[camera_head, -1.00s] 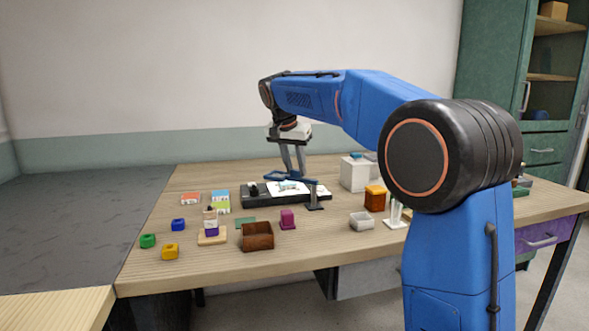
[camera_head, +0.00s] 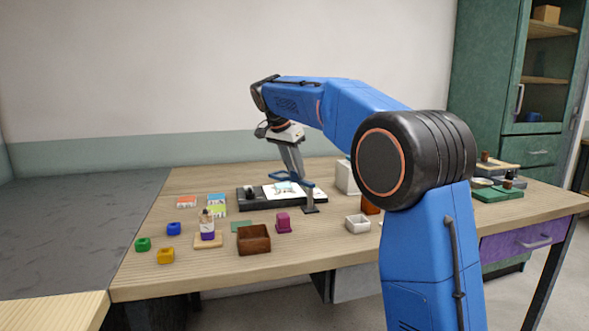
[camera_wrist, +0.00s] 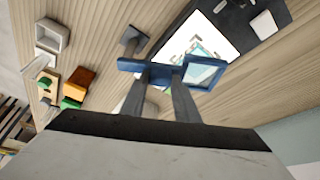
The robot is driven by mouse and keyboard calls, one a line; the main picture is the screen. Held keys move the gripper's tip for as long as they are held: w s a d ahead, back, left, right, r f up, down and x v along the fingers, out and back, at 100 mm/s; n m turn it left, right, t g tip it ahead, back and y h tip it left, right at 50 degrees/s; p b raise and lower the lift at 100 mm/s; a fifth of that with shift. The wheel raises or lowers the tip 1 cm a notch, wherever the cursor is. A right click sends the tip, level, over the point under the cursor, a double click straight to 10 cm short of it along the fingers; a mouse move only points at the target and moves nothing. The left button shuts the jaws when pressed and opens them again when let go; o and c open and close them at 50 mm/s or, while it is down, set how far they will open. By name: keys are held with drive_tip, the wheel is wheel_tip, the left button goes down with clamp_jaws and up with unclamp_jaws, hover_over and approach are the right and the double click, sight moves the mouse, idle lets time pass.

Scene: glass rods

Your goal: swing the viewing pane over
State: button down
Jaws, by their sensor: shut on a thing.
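The viewing pane (camera_wrist: 206,73) is a clear plate in a blue frame on a blue bar. The bar joins a grey post with a square foot (camera_wrist: 134,38), which also shows in the head view (camera_head: 310,204). My gripper (camera_wrist: 162,73) is shut on the blue bar, between the post and the framed plate. In the head view my gripper (camera_head: 297,176) reaches down at a tilt to the bar. The pane hangs above the edge of a black base with a white printed sheet (camera_head: 283,190), and the wrist view shows part of the sheet through it.
A brown box (camera_head: 254,239), a magenta block (camera_head: 284,223) and a small white box (camera_head: 357,224) stand in front. A white block (camera_head: 346,178) and an orange-brown block (camera_head: 370,205) are to the right, partly behind my arm. Small coloured blocks lie at the left.

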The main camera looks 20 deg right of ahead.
drive_tip(key=c, duration=1.4)
unclamp_jaws()
drive_tip(key=shift+o, duration=0.2)
drive_tip(key=v, duration=1.7)
drive_tip(key=shift+a+r, duration=0.15)
drive_tip(key=shift+a, duration=0.05)
drive_tip(key=shift+s+d, duration=0.1)
drive_tip(key=s+d+f+n+y, duration=0.1)
drive_tip(key=s+d+f+n, duration=0.2)
drive_tip(key=s, duration=0.4)
drive_tip(key=s+d+f+n+t, duration=0.1)
drive_tip(key=s+d+f+n, duration=0.15)
drive_tip(key=s+f, duration=0.4)
drive_tip(key=s+d+f+n+y, duration=0.1)
drive_tip(key=s+d+f+n, duration=0.15)
drive_tip(key=s, duration=0.55)
drive_tip(key=s+d+f+n+t+y, duration=0.1)
drive_tip(key=s+f+n, duration=0.3)
drive_tip(key=s+f, duration=1.9)
wheel_tip(320, 180, down, 3)
drive_tip(key=shift+d+f+t+y, duration=0.15)
drive_tip(key=shift+d+t+y, duration=0.2)
drive_tip(key=shift+d, duration=0.35)
